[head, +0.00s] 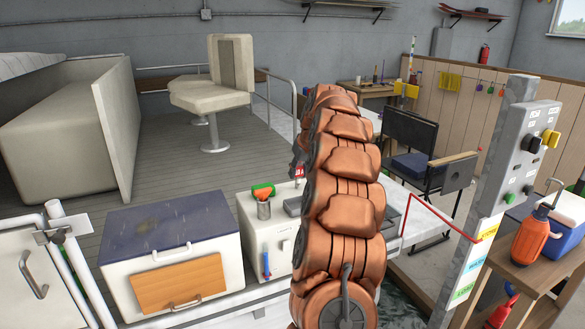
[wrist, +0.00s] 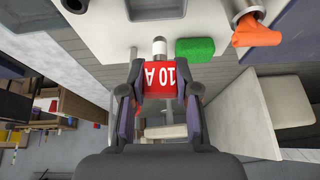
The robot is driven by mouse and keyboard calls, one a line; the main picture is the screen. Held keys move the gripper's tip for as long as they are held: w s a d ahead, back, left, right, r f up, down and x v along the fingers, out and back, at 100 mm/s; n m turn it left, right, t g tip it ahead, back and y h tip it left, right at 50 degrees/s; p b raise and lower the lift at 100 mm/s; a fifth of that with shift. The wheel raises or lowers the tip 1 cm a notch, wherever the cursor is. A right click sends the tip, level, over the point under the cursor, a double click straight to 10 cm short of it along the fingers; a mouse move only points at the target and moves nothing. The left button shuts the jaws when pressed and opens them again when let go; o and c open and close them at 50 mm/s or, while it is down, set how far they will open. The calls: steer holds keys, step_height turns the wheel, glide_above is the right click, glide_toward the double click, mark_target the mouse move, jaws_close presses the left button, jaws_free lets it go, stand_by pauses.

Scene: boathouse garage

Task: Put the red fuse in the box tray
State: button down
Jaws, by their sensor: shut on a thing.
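The red fuse (wrist: 160,76) is marked "10 A", which appears upside down in the wrist view. My gripper (wrist: 159,88) is shut on it, with a finger on each side of the red body. A pale and metal end points toward the top of the picture. In the head view a small red patch of the fuse (head: 299,172) shows left of my arm; most of my gripper is hidden behind the arm. A grey tray (wrist: 156,12), perhaps the box tray, lies on the white counter top beyond the fuse. The fuse is apart from it. In the head view the tray (head: 292,206) is partly hidden.
A green sponge-like block (wrist: 195,49) lies right of the fuse's end in the wrist view. A metal cup (head: 263,210) with an orange cloth (wrist: 258,30) stands near it. A blue-lidded chest (head: 160,222) stands left of the white cabinet (head: 258,234).

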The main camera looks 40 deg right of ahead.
mark_target(299, 184)
steer(key=shift+s+f+b, duration=0.1)
steer(key=shift+b, duration=0.3)
steer(key=shift+f+b, duration=1.8)
steer(key=shift+f, duration=1.05)
steer(key=c, duration=0.8)
jaws_free()
steer(key=shift+o, duration=0.2)
steer(key=v, duration=1.2)
